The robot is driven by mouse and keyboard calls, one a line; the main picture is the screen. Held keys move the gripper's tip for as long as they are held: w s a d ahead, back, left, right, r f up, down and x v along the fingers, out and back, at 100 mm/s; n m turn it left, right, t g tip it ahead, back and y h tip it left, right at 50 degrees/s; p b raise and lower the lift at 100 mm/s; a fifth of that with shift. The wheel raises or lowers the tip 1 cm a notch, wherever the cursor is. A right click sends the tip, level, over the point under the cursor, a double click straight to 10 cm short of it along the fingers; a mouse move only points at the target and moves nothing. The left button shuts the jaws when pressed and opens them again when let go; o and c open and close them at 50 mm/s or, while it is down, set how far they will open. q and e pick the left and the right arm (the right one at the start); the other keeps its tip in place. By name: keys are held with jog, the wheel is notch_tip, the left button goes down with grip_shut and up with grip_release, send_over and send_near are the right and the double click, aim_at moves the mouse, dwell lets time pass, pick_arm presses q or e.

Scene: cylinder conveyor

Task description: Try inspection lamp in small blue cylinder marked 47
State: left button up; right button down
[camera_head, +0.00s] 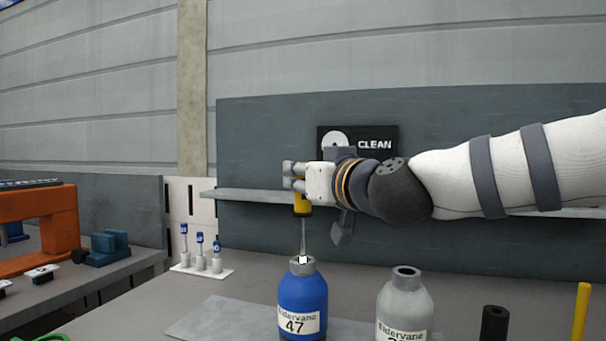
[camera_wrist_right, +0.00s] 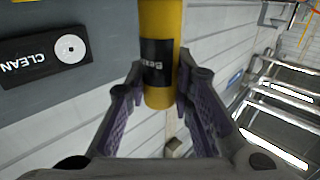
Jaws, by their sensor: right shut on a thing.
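The small blue cylinder (camera_head: 302,298) marked 47 stands upright on the bench, with a grey neck at its top. My right gripper (camera_head: 299,182) is above it, shut on the yellow handle of the inspection lamp (camera_head: 303,203). The lamp hangs upright with its thin shaft pointing down, and its bright tip is at the neck of the blue cylinder. I cannot tell whether the tip is inside the opening or just in front of it. In the right wrist view the yellow handle (camera_wrist_right: 160,85) is between the two fingers (camera_wrist_right: 160,95). My left gripper is not in view.
A grey cylinder (camera_head: 404,305) stands right of the blue one. Farther right are a black cylindrical object (camera_head: 494,323) and a yellow rod (camera_head: 580,311). A white rack (camera_head: 202,270) with several blue-topped items stands at left. A shelf (camera_head: 255,196) and a CLEAN sign (camera_head: 377,145) are behind.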

aim_at(303, 213)
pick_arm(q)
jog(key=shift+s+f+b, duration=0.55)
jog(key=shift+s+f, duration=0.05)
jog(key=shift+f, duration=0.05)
pick_arm(e)
jog(key=shift+f, duration=2.1)
jog(key=shift+r, duration=0.1)
jog(key=shift+s+r+p, duration=0.1)
jog(key=shift+r+p, duration=1.2)
jog(key=shift+r, duration=1.5)
jog(key=shift+r+p, duration=0.75)
jog(key=shift+r, duration=1.5)
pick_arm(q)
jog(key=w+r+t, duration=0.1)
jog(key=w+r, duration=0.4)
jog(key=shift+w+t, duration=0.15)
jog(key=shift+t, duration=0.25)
pick_arm(e)
jog(key=shift+f, duration=0.1)
